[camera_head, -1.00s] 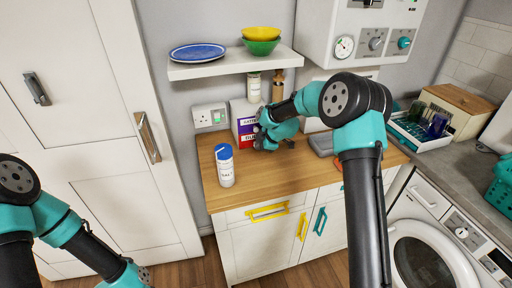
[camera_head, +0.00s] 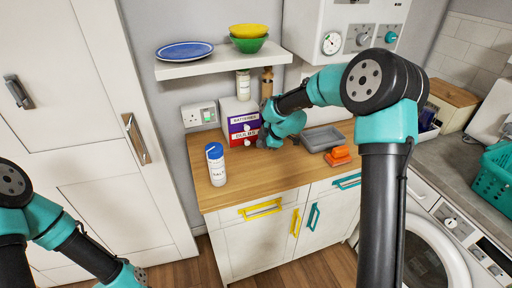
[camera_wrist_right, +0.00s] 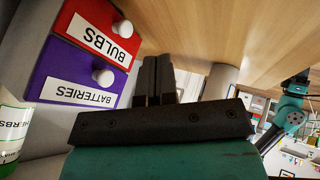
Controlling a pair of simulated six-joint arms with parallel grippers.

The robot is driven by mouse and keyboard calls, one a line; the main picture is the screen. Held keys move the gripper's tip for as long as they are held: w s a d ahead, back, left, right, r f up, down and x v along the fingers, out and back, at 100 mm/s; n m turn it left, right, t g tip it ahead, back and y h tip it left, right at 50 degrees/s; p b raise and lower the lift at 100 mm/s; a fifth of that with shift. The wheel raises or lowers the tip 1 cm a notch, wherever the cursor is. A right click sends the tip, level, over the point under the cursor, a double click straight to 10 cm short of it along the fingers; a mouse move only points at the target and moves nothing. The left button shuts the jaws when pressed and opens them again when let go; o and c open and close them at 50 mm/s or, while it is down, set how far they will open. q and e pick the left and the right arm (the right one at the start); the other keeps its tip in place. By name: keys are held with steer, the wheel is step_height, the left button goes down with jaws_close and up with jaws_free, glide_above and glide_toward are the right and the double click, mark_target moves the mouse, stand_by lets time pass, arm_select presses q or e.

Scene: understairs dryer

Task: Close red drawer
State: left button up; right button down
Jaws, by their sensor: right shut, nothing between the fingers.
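A small white cabinet (camera_head: 229,108) stands on the wooden worktop against the wall. Its purple BATTERIES drawer (camera_head: 242,124) is above the red BULBS drawer (camera_head: 243,138). The right wrist view is upside down and shows the red drawer (camera_wrist_right: 105,32) and the purple drawer (camera_wrist_right: 75,84), each with a white knob. I cannot tell how far the red drawer stands out. My right gripper (camera_head: 264,136) is beside the drawer fronts, at their right. Its dark fingers (camera_wrist_right: 158,75) are shut and empty, apart from the red knob. My left arm enters at lower left; its gripper is out of frame.
A blue-capped white canister (camera_head: 216,165) stands on the worktop (camera_head: 260,180) left of the cabinet. A grey tray (camera_head: 322,138) and an orange object (camera_head: 339,156) lie to the right. A shelf (camera_head: 225,63) with a plate and bowls hangs above.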

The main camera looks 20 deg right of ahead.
steer(key=v, duration=0.4)
stand_by(0.4)
